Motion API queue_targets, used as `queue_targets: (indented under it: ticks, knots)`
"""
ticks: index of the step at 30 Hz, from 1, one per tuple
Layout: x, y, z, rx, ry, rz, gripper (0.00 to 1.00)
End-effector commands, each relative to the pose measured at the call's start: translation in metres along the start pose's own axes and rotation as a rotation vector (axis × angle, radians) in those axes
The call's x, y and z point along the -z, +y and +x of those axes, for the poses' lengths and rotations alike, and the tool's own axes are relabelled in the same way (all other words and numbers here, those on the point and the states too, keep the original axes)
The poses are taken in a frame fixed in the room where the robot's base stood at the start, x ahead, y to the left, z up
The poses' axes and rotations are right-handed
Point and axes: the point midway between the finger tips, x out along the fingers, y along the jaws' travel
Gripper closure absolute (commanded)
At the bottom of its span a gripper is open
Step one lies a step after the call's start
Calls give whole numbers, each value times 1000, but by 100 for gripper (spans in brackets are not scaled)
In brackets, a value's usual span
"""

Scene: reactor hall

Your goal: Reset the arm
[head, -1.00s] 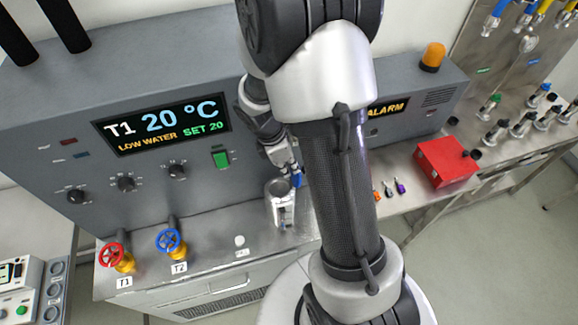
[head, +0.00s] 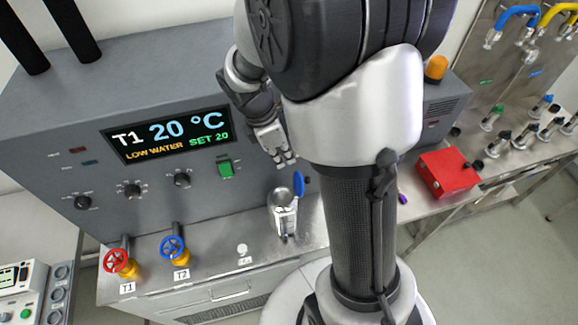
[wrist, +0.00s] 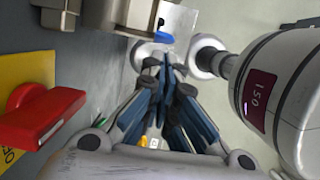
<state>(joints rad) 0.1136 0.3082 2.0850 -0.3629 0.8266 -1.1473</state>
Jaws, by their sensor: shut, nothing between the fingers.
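My gripper (head: 285,160) is above a metal canister (head: 284,218) on the steel bench, in front of the grey control panel. In the wrist view, its dark fingers (wrist: 163,68) are shut with nothing between them. The canister stands upright with its top open. A blue lid (head: 298,184) stands tilted up at its rim, apart from the gripper. My upper arm hides part of the panel and the bench on the right.
The panel display (head: 168,134) reads T1 20 °C, SET 20, LOW WATER. A red valve (head: 120,262) and a blue valve (head: 173,247) stand at front left. A red box (head: 449,172) sits at right. The wrist view shows a red handle (wrist: 38,122) and a pale cylinder (wrist: 285,95) marked 150.

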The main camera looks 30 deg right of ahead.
Motion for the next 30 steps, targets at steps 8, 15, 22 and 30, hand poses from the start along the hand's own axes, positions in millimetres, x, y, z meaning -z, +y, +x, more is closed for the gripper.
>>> queue_targets:
  ticks: [8,15,22,30]
  knots:
    - [0,0,-29,-1,0,0,100]
    - [1,-1,-30,-3,2,9,100]
    - [15,-30,-21,-70,71,251,100]
    - [44,-104,10,-144,278,767,100]
